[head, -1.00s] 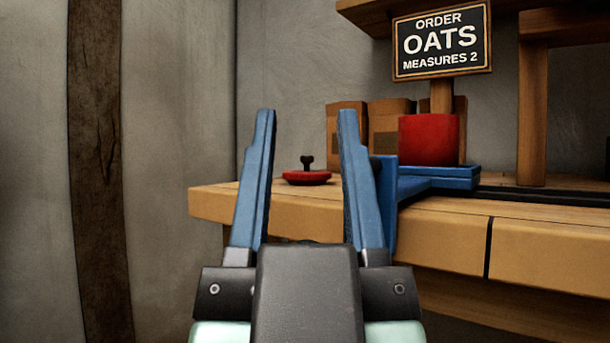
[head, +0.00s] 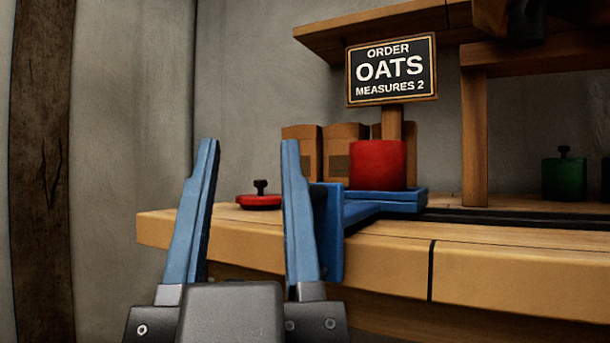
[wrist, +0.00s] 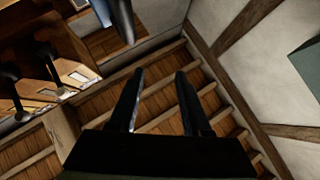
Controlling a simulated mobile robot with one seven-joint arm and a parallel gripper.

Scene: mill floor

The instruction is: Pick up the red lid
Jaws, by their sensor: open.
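The red lid (head: 259,202) with a dark knob lies on the wooden bench (head: 190,228) near its left end, in the head view. A red canister (head: 377,165) stands to its right on a blue stand (head: 412,198); its top edge shows but not its inside. My gripper (head: 249,160) is open and empty in front of the bench. Its blue fingers appear on either side of the lid in the picture, the right one close to the lid's edge. The wrist view also shows my gripper (wrist: 160,78) with nothing between its fingers; I cannot make out the lid there.
A blue upright plate (head: 330,230) at the bench's front edge is close to the right finger. Several paper bags (head: 345,150) stand behind. An OATS sign (head: 391,70) rises behind the canister. A green lidded canister (head: 564,177) is at the right. The bench's left end is clear.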

